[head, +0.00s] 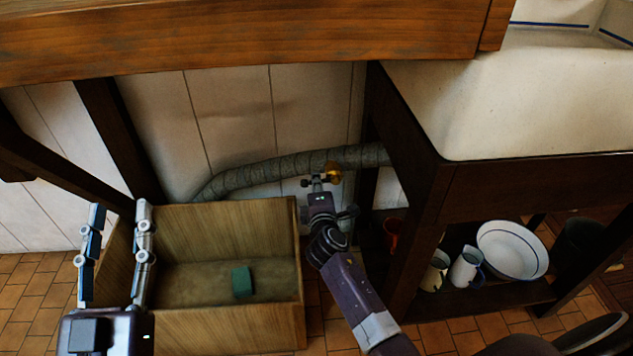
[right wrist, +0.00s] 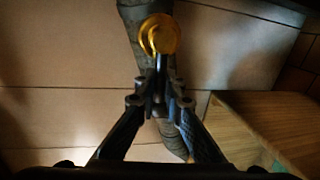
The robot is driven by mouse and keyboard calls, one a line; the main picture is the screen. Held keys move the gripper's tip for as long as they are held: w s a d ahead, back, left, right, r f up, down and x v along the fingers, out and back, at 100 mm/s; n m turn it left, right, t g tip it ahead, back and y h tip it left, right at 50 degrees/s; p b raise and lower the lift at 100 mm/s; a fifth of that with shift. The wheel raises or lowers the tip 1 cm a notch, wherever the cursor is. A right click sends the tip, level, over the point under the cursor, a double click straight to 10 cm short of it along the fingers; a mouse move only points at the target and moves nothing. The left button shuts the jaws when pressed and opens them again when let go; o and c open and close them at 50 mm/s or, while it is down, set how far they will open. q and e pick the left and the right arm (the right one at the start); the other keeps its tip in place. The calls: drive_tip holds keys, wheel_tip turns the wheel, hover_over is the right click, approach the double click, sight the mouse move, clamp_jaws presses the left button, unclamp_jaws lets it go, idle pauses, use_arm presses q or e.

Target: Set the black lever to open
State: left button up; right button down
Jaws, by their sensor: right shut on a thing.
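A brass valve fitting (head: 333,173) sits on the wrapped grey pipe (head: 290,168) along the back wall. In the right wrist view the round yellow brass fitting (right wrist: 159,35) is straight ahead of my fingers. The black lever (right wrist: 160,64) shows as a thin dark piece below the fitting, between my fingertips. My right gripper (head: 318,182) is shut on it; the fingers hide most of the lever, so I cannot tell its exact angle. My left gripper (head: 120,212) is open and empty, with its two fingers apart over the left side of the wooden crate.
The open wooden crate (head: 230,328) stands on the tiled floor, with a green block (head: 242,281) inside. A wooden counter edge (head: 240,40) crosses above. At right are a white sink (head: 520,100) and a dark shelf with a bowl (head: 512,250) and mugs.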

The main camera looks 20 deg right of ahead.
drive_tip(key=c, duration=2)
unclamp_jaws()
drive_tip(key=v, duration=1.2)
